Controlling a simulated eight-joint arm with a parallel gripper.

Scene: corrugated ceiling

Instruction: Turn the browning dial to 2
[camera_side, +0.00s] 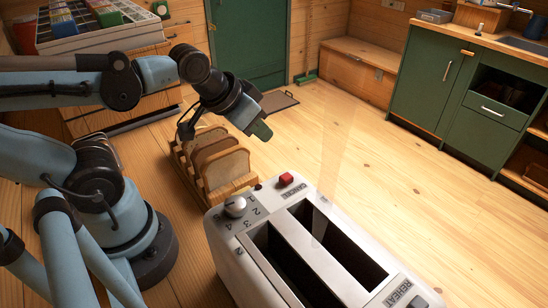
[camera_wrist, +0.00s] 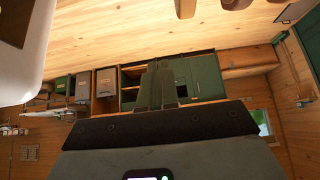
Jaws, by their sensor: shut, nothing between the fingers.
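The white toaster (camera_side: 225,262) stands at the front centre of the side view, with two empty-looking slots. Its browning dial (camera_side: 235,206) is a pale grey knob at the near-left end of the top, with printed numbers including 2, 3 and 4 beside it. I cannot tell which number it points at. My gripper (camera_side: 263,131) is shut and empty, with green fingertips, above and behind the dial and apart from it, over the bread rack's right end. In the wrist view the fingers (camera_wrist: 157,88) are together. A white rounded body at upper left, apparently the toaster (camera_wrist: 22,50), shows there.
A wooden rack (camera_side: 186,180) with bread slices (camera_side: 226,170) stands behind the toaster, just below my gripper. A red cancel button (camera_side: 286,179) is to the right of the dial. A tray of coloured items (camera_side: 95,36) sits at upper left. The floor to the right is open.

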